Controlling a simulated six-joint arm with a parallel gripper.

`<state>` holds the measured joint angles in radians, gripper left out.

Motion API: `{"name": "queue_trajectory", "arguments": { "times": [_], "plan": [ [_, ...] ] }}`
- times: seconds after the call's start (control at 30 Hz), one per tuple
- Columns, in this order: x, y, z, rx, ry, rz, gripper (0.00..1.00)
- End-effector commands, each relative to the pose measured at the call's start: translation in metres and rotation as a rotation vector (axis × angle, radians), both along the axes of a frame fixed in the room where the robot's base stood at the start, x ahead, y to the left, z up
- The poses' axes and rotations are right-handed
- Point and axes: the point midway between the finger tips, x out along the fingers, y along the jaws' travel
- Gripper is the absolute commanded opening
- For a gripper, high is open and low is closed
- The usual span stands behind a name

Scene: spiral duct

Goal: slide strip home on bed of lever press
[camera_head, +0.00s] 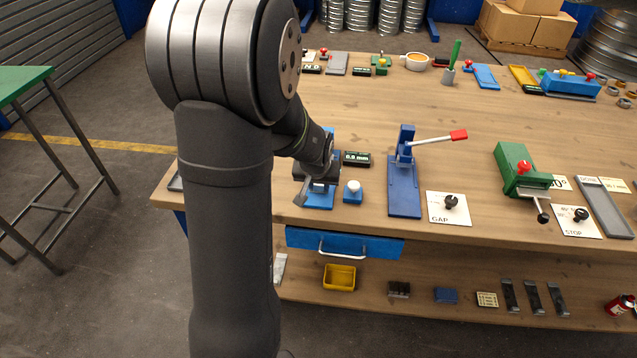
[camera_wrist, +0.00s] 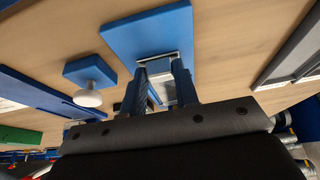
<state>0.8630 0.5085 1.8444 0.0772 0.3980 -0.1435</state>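The lever press (camera_head: 404,198), blue with a red-tipped lever (camera_head: 458,135), stands right of my gripper; its long bed looks bare. My gripper (camera_head: 318,182) is low over a small blue stand (camera_head: 320,200), left of the press, mostly hidden by my arm. In the wrist view, my gripper's two fingers (camera_wrist: 166,88) are apart at the edge of the blue stand (camera_wrist: 150,32). A light grey metal piece (camera_wrist: 163,88) shows between them. I cannot tell whether it is the strip, or whether the fingers grip it.
A blue block with a white knob (camera_head: 352,190) stands between the stand and the press. A black readout (camera_head: 357,159) is behind it. The GAP card with a black knob (camera_head: 449,207) and a green clamp (camera_head: 520,172) are to the right. A blue drawer (camera_head: 345,244) is below.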

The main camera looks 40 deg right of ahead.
Motion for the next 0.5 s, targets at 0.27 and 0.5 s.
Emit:
{"name": "queue_trajectory", "arguments": {
  "times": [0.27,0.5],
  "plan": [
    [0.0,0.0,0.0002,0.0,0.0,0.0,0.06],
    [-0.0052,0.005,0.001,0.0,0.0,0.0,0.06]
  ]
}}
